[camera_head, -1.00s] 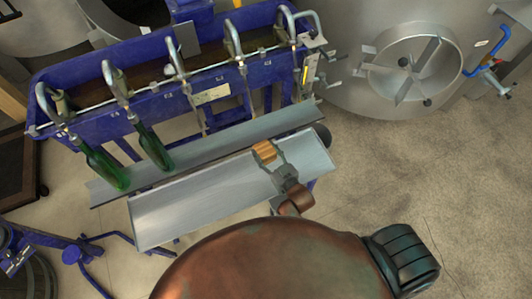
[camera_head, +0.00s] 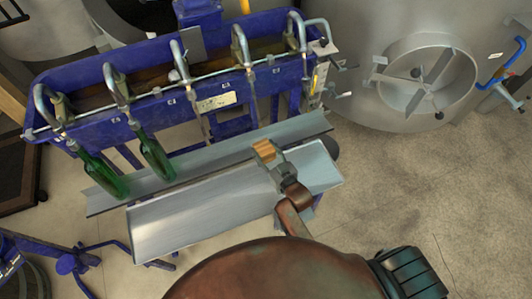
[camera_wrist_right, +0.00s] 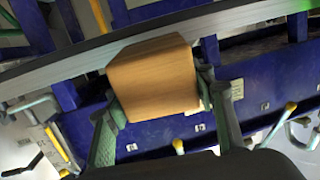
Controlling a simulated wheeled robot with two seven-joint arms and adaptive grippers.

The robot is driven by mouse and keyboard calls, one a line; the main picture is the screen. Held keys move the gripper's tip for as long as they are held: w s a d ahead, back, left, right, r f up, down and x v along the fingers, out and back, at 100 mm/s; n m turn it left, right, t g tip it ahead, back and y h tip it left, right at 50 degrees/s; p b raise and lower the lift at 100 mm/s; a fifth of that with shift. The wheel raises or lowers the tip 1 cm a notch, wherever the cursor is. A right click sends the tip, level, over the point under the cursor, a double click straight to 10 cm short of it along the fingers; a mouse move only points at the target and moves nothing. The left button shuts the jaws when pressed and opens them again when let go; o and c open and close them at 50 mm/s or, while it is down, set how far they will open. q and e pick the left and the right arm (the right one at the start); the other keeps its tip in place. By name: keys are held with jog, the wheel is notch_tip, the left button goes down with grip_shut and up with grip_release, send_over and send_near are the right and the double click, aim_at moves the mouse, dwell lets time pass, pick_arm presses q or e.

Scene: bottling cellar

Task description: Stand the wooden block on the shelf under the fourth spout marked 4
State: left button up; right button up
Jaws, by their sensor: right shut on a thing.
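The wooden block (camera_head: 265,150) is held in my right gripper (camera_head: 271,159). In the head view it overlaps the front edge of the narrow metal shelf (camera_head: 215,155). The right wrist view also shows the block (camera_wrist_right: 153,75) between my right gripper's two fingers (camera_wrist_right: 163,108), with the shelf's grey edge (camera_wrist_right: 262,14) behind it. I cannot tell whether the block touches the shelf. The fourth spout from the left (camera_head: 238,53) hangs on the blue filler trough, behind the block and a little left. Its number is not legible. My left gripper is not in view.
Two green bottles, one at far left (camera_head: 106,176) and one beside it (camera_head: 156,157), stand tilted under the first two spouts. A wider metal tray (camera_head: 190,220) lies in front of the shelf. The shelf between the bottles and the block is clear. A steel tank (camera_head: 380,40) stands right.

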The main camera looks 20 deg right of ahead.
aim_at(260, 142)
jog(key=shift+d+b+x, duration=0.15)
jog(key=shift+b+x, duration=0.65)
jog(key=shift+x, duration=0.35)
jog(key=shift+d+b+x, duration=0.1)
jog(key=shift+b+x, duration=0.7)
jog(key=shift+x, duration=0.35)
jog(key=shift+w+f, duration=0.15)
jog(key=shift+w, duration=0.15)
jog(key=shift+w+b, duration=0.45)
jog(key=shift+b, duration=0.05)
jog(key=shift+b+x, duration=0.7)
jog(key=shift+x, duration=0.15)
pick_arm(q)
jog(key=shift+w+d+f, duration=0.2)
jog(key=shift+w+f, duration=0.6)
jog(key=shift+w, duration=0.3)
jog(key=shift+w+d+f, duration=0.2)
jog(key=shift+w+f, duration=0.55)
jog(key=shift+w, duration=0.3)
pick_arm(e)
jog(key=shift+d+f, duration=0.1)
jog(key=shift+f, duration=0.35)
jog(key=shift+f, duration=0.1)
jog(key=o, duration=0.9)
jog(key=shift+o, duration=0.8)
jog(key=shift+f, duration=0.15)
jog(key=o, duration=0.3)
